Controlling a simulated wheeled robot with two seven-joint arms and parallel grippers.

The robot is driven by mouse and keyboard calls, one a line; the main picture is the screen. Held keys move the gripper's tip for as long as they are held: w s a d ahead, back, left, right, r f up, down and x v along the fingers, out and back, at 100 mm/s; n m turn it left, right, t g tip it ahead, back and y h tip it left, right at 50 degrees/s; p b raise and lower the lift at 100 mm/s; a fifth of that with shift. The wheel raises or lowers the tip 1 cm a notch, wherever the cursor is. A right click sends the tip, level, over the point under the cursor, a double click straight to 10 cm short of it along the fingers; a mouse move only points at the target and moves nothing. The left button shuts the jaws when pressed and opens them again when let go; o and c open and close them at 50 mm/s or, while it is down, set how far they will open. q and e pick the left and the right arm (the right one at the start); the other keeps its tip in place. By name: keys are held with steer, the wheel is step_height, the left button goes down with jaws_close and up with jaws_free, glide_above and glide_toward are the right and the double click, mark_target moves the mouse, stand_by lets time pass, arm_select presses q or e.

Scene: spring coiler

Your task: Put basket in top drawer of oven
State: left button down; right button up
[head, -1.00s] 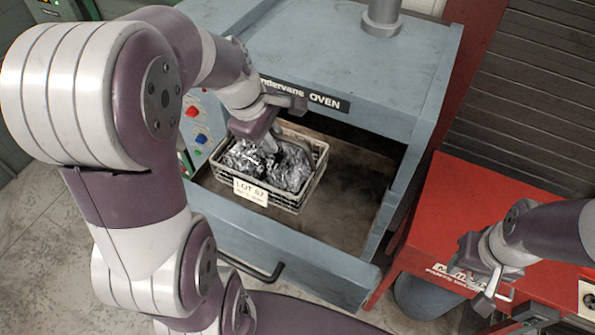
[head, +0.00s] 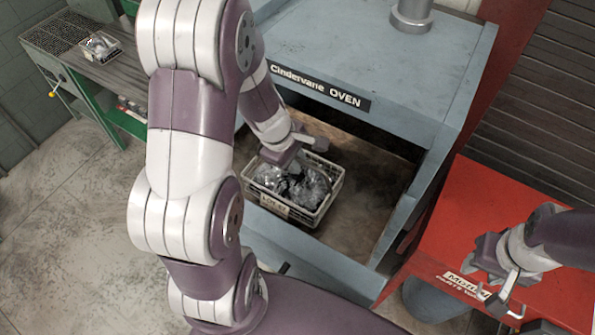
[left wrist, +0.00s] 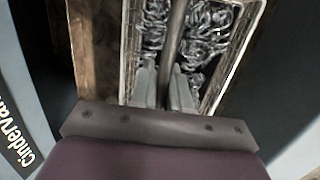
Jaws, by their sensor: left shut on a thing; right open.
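The basket (head: 327,207) is a light wire crate full of shiny metal springs, with a LOT tag on its front. It sits in the open top drawer (head: 370,215) of the blue-grey oven (head: 350,50), toward the drawer's left side. My left gripper (head: 296,168) is over the basket, shut on its handle. In the left wrist view the fingers (left wrist: 168,88) close on the dark handle bar (left wrist: 174,45), with the springs below. I cannot tell whether the basket's underside touches the drawer floor. My right gripper (head: 505,300) is open and empty above the red cart.
The red cart (head: 490,210) stands right of the oven. A green-framed bench (head: 110,75) with a small tray (head: 100,46) is at the far left. The drawer has free floor right of the basket. My left arm hides the oven's left front.

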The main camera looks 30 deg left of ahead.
mark_target(296, 175)
arm_select(q)
steer(key=f, duration=0.3)
steer(key=shift+s+f, duration=0.35)
steer(key=shift+w+f, duration=0.1)
steer(key=shift+w, duration=0.05)
steer(key=shift+w, duration=0.1)
steer(key=c, duration=1.1)
jaws_free()
steer(key=shift+f, duration=0.1)
steer(key=shift+s, duration=0.2)
